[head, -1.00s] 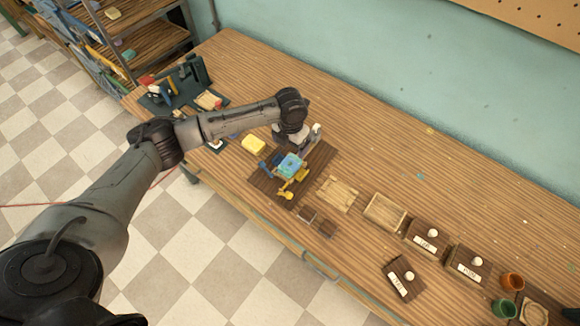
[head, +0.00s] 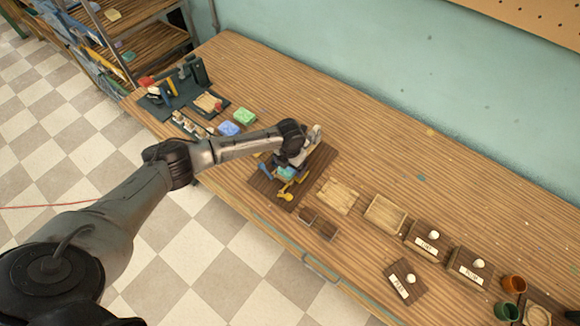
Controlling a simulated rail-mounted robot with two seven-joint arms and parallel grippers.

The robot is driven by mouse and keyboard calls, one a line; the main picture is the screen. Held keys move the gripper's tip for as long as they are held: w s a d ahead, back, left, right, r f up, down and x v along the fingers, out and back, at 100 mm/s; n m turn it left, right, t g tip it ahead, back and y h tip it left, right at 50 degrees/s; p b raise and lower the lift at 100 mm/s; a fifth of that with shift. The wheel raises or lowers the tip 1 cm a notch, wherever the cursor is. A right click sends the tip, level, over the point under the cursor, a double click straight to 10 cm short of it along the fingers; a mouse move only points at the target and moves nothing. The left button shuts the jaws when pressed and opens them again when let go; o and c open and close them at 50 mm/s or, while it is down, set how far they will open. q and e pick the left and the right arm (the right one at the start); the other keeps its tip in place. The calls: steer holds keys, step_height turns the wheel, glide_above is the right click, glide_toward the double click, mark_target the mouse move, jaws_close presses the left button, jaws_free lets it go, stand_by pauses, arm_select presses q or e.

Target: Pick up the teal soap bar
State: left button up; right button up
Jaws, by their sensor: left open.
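The teal soap bar (head: 285,173) sits on the dark wooden board (head: 262,188), among small blue and yellow parts. My left gripper (head: 290,163) comes down over it from above and hides much of it. The jaws are open; I cannot tell whether the fingers touch the bar. My right gripper is not in view.
Yellow parts (head: 287,190) are at the board's front. A wooden tray (head: 339,196), a shallow box (head: 385,214) and labelled dark boxes (head: 428,241) stand to the right. The table's back is clear.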

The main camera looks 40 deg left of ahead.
arm_select(q)
steer(key=shift+f, duration=0.2)
steer(key=shift+c, duration=0.2)
steer(key=c, duration=1)
steer(key=shift+r, duration=0.1)
